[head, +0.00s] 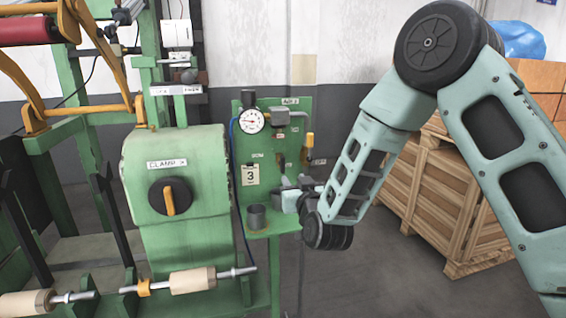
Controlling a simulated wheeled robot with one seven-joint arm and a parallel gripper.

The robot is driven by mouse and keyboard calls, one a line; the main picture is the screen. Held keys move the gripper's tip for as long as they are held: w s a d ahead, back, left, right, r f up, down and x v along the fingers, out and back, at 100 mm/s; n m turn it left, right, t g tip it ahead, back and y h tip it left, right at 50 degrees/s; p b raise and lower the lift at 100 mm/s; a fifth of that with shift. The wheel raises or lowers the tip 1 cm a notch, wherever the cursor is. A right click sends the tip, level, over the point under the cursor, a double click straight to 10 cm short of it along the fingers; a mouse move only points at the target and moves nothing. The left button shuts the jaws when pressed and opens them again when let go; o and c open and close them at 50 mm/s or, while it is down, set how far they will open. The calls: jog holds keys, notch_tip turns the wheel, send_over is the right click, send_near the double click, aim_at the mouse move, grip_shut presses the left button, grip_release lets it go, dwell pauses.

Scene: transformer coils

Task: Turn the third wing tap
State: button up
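A green panel (297,122) stands mid-picture, with several small fittings and labels on it. A yellow-handled lever (309,144) is at its right edge, and a dark handle (281,160) is left of that. I cannot tell which fitting is the third wing tap; part of the panel's lower right is hidden by my arm. My gripper (285,196) is in front of the panel's lower part, below the dark handle. It is small and partly hidden by its own wrist, so I cannot tell whether it is open or touching anything.
A round gauge (251,121) and a card with a 3 (250,175) are on the panel's left. A dark cup (256,217) stands on the green ledge below. The green machine with a black knob (170,196) is left; wooden crates (440,198) stand right.

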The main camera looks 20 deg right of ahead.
aim_at(284, 165)
jog(key=w+p, duration=0.3)
jog(key=w, duration=0.8)
jog(key=shift+w, duration=0.2)
grip_shut()
